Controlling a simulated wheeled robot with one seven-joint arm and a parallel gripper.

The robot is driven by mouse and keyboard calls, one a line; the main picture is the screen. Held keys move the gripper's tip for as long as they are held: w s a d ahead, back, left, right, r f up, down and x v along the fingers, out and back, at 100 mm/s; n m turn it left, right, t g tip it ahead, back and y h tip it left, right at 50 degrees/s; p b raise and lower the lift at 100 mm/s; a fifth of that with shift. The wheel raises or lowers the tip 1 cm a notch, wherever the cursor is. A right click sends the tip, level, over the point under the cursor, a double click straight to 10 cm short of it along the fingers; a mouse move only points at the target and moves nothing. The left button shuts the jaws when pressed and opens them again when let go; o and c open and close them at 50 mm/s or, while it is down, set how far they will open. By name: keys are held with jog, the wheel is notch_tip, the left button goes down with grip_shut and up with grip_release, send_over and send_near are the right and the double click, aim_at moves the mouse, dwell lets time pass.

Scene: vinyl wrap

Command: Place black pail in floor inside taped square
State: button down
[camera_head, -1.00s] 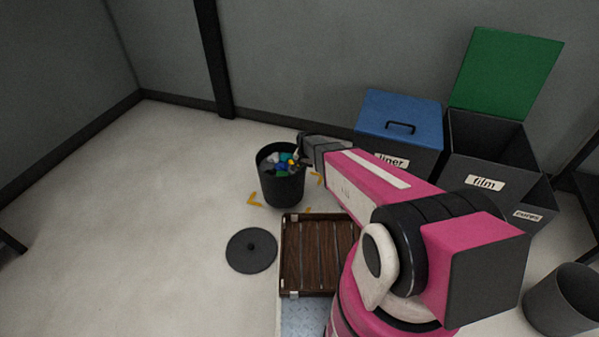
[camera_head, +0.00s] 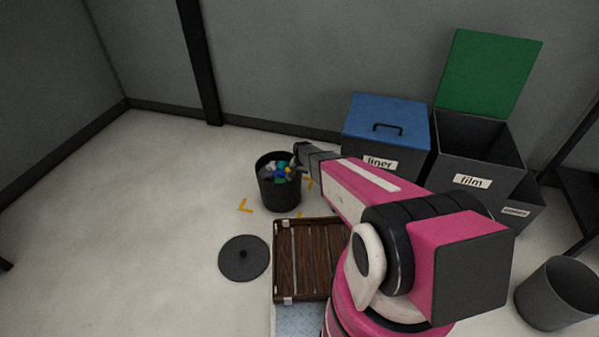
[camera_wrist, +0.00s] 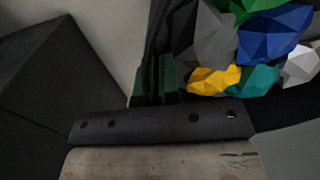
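The black pail (camera_head: 278,194) stands upright in the head view, full of coloured crumpled pieces. Yellow tape corners show around it: one at its left (camera_head: 244,206), one at its right (camera_head: 309,183) and a bit at the front (camera_head: 298,214). The pail is between these marks; a far corner is hidden. I cannot tell whether its base touches the floor. My gripper (camera_head: 298,158) is at the pail's right rim and appears shut on it. In the wrist view the dark fingers (camera_wrist: 155,80) are beside the coloured pieces (camera_wrist: 250,45).
A black lid (camera_head: 243,258) lies on the floor in front. A brown slatted crate (camera_head: 312,262) is close to the pail's front right. A blue-lidded liner bin (camera_head: 387,135) and a film bin (camera_head: 478,160) stand right. Floor at left is clear.

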jog(key=shift+f, duration=0.15)
jog(key=c, duration=1.3)
grip_release()
jog(key=shift+c, duration=0.2)
notch_tip(320, 180, up, 12)
jog(key=s+d+r+n, duration=0.1)
jog(key=s+d+r, duration=0.3)
jog(key=s+r, duration=0.3)
jog(key=s+d+r+n, duration=0.1)
jog(key=s+d+r, duration=0.3)
jog(key=s+r, duration=0.3)
jog(key=s+d+r+n, duration=0.2)
jog(key=s+d+r, duration=0.2)
jog(key=s, duration=0.9)
notch_tip(320, 180, up, 4)
jog(key=shift+s+d+f+h, duration=0.1)
jog(key=shift+s+d+h, duration=0.1)
jog(key=shift+d+h, duration=0.15)
